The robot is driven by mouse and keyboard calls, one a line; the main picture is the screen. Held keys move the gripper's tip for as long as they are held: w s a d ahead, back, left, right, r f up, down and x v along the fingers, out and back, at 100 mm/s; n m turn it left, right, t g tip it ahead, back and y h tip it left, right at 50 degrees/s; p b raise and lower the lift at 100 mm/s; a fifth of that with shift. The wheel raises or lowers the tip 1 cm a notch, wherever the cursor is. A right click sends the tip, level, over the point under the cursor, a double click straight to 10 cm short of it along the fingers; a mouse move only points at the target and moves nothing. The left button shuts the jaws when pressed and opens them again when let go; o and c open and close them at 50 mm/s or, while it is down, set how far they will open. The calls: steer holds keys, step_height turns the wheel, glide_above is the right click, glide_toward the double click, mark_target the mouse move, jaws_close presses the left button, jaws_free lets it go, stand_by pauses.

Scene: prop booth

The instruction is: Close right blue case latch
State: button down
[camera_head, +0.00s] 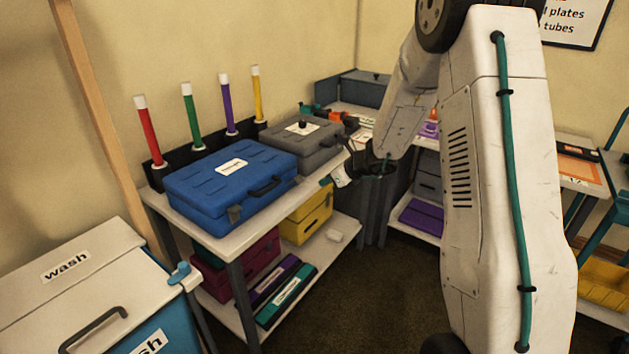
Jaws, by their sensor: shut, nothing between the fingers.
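The blue case (215,190) lies closed-lidded and flat on the upper shelf of a white rack, with a white label on top. Its dark handle (266,187) is on the front face. A dark left latch (235,214) shows near the front's left end. The right latch, near the front's right end, is too small to tell whether it is open or shut. My gripper (358,160) is shut and empty. It is to the right of the blue case, near the rack's right end, apart from the case. Its fingers are small and dark in this view.
A grey case (303,143) stands right behind the blue case. Upright red (150,135), green, purple and yellow tubes stand along the wall. A yellow case (307,218) is on the lower shelf. A white wash bin (75,270) stands at front left. Floor is free before the rack.

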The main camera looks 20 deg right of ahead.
steer(key=shift+f+v, duration=0.25)
steer(key=shift+v, duration=2)
steer(key=shift+s, duration=0.2)
steer(key=s+a+r+n+g+y, duration=0.2)
steer(key=s+a+r+n+g, duration=0.3)
steer(key=s+a+r+n, duration=1.05)
steer(key=s+d+r+n+g+h, duration=0.1)
steer(key=s+n+h, duration=0.2)
steer(key=s+n, duration=0.4)
steer(key=s+d+n+g+h, duration=0.1)
steer(key=s+n+h, duration=0.2)
steer(key=s, duration=1.4)
steer(key=n, duration=0.4)
steer(key=shift+d+r+n+g+h, duration=0.3)
steer(key=shift+d+r+n+h, duration=0.05)
steer(key=shift+h, duration=0.05)
